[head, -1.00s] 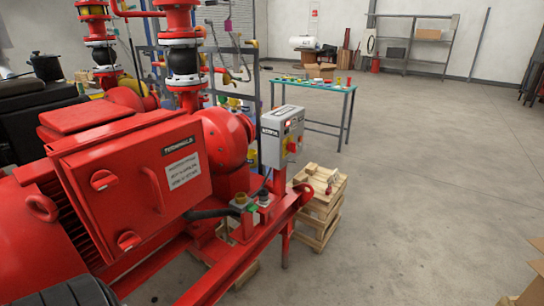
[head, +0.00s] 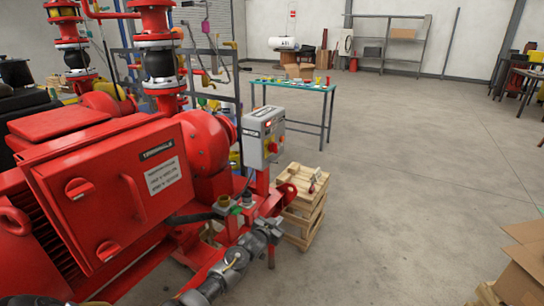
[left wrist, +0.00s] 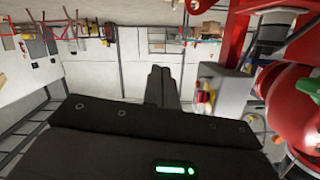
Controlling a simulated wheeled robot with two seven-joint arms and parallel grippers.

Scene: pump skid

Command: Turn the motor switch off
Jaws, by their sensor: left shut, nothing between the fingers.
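My right gripper is not in view.
The red motor (head: 110,190) with its terminal cover fills the left. Wooden pallets (head: 302,205) stand right of the switch post. A teal-topped table (head: 300,85) is behind, and cardboard boxes (head: 522,262) are at the lower right.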

